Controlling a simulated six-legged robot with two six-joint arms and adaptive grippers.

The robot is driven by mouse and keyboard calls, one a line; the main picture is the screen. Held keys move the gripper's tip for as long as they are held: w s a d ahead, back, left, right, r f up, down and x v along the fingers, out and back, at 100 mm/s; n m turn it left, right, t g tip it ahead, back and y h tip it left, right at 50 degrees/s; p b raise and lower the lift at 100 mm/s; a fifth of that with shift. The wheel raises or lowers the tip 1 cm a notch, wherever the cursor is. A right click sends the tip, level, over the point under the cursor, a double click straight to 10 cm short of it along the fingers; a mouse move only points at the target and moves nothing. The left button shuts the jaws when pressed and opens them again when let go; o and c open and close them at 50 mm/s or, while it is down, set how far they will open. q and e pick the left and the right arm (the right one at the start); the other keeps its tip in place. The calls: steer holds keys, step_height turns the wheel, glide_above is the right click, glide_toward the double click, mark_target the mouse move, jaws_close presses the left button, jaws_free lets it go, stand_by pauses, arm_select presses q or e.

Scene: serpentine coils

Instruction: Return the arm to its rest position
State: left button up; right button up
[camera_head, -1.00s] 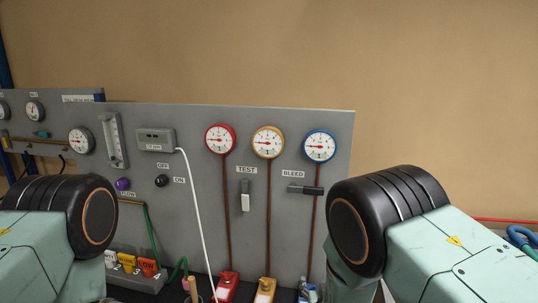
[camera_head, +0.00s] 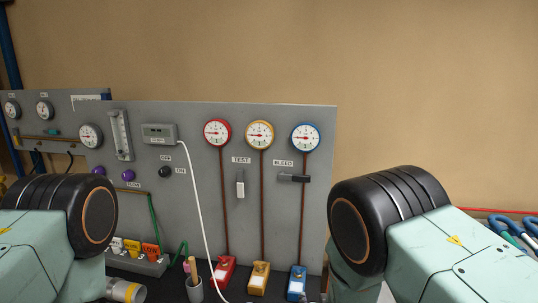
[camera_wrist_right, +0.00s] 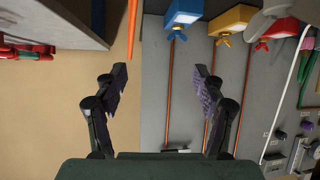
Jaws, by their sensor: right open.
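My right arm (camera_head: 385,225) and left arm (camera_head: 60,230) show in the head view as folded pale green links with black rounded joints, one at each side. Neither gripper shows in that view. In the right wrist view my right gripper (camera_wrist_right: 159,75) is open, its two dark fingers wide apart with nothing between them. Behind the fingers are the grey panel and the tan wall. My left gripper is out of sight.
A grey panel (camera_head: 320,210) carries red (camera_head: 217,133), yellow (camera_head: 260,135) and blue (camera_head: 305,138) gauges. Below stand red (camera_head: 223,272), yellow (camera_head: 259,278) and blue (camera_head: 296,283) blocks. A white cable (camera_head: 200,220) hangs down to a dark bench. Blue-handled tools (camera_head: 503,228) lie at right.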

arm_select(q)
step_height(320, 180, down, 22)
steer(key=b, duration=2.1)
steer(key=shift+w+a+r, duration=0.2)
steer(key=shift+w+a, duration=0.05)
steer(key=shift+w, duration=0.2)
arm_select(e)
steer(key=s+d+f+g, duration=0.3)
steer(key=s+f, duration=0.6)
steer(key=s, duration=0.4)
steer(key=s+d+f+g, duration=0.3)
steer(key=s+f+g, duration=0.2)
steer(key=s+f, duration=0.5)
steer(key=s+d+f+g, duration=0.3)
steer(key=s+f, duration=0.6)
steer(key=s, duration=0.8)
steer(key=shift+s+f+g+y, duration=0.15)
steer(key=shift+f+g+y, duration=0.2)
steer(key=shift+g, duration=0.25)
arm_select(q)
steer(key=shift+s+r, duration=0.1)
steer(key=shift+s, duration=0.1)
arm_select(e)
steer(key=shift+s+d, duration=0.1)
steer(key=shift+s, duration=0.05)
arm_select(q)
steer(key=shift+w, duration=0.15)
steer(key=shift+o, duration=0.4)
